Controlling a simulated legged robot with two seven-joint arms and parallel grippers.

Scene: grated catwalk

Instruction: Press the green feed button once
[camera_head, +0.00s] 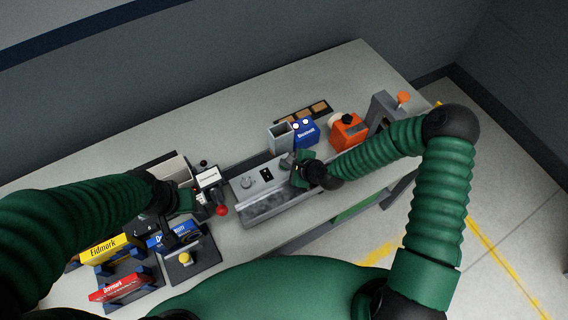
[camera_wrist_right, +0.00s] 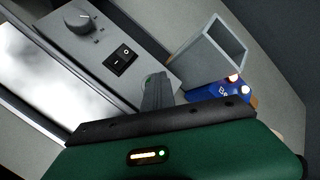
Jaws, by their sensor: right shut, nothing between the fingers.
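The grey machine (camera_head: 262,203) on the bench has a panel with a knob (camera_wrist_right: 80,22) and a black rocker switch (camera_wrist_right: 121,60). A small sliver of the green feed button (camera_wrist_right: 148,79) shows beside my right fingertips in the right wrist view; the rest is hidden behind them. My right gripper (camera_head: 291,164) is shut and empty, with its tips at the panel right of the switch. It also shows in the right wrist view (camera_wrist_right: 157,88). I cannot tell whether the tips touch the button. My left gripper (camera_head: 187,201) is by a white-topped device; its jaws are unclear.
A grey open chute (camera_head: 281,137) and a blue box (camera_head: 306,133) stand just behind the right gripper. An orange device (camera_head: 347,132) is to the right. A red ball knob (camera_head: 222,210), a yellow button (camera_head: 185,258) and labelled boxes (camera_head: 104,248) are left.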

